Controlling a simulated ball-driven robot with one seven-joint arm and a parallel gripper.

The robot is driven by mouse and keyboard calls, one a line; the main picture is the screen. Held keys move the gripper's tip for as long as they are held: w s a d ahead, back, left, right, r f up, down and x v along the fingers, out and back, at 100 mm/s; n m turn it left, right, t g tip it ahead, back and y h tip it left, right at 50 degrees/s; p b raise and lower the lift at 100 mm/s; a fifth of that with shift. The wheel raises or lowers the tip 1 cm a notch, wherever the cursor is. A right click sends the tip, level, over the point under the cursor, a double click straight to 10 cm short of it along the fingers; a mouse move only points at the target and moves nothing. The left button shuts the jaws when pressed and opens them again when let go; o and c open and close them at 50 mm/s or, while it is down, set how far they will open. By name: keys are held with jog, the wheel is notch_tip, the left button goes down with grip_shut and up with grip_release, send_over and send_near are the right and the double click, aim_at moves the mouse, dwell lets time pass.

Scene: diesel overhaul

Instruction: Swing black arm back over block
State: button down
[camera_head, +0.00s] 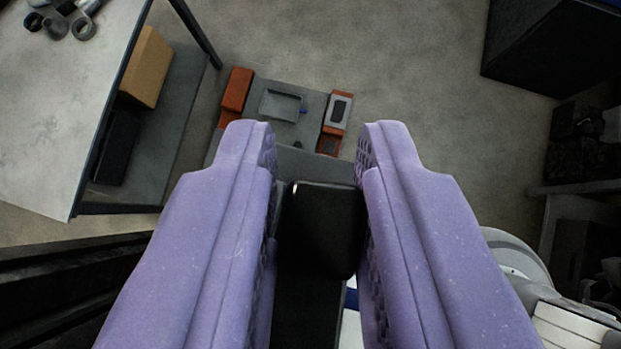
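My gripper (316,135) has two purple fingers that reach up the middle of the view. A black bar-like part with a rounded-square end, which looks like the black arm (320,228), fills the gap between the fingers. Both finger pads appear to touch its sides, and the fingertips extend past its end. The rest of the arm runs toward the bottom edge and is partly hidden by the fingers. I cannot make out the block for certain; a little white and blue shows beside the arm low down.
A light-topped table (60,120) with a lower shelf, bearing a cardboard-coloured box (146,67), stands at left. A grey unit with orange parts (237,90) stands on the floor ahead. A rounded grey housing (515,255) is at lower right. Bare floor (430,70) lies ahead right.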

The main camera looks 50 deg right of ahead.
jog(key=shift+s+d+b, duration=0.25)
jog(key=shift+s+b, duration=0.05)
jog(key=shift+s, duration=0.4)
jog(key=c, duration=1)
grip_release()
jog(key=shift+s, duration=0.1)
jog(key=shift+c, duration=0.2)
jog(key=shift+s+d, duration=0.1)
jog(key=s+d+r+b, duration=0.1)
jog(key=s+r, duration=0.1)
jog(key=s, duration=0.6)
jog(key=s+d+r+b, duration=0.1)
jog(key=s+r, duration=0.2)
jog(key=s, duration=0.5)
jog(key=shift+b, duration=0.4)
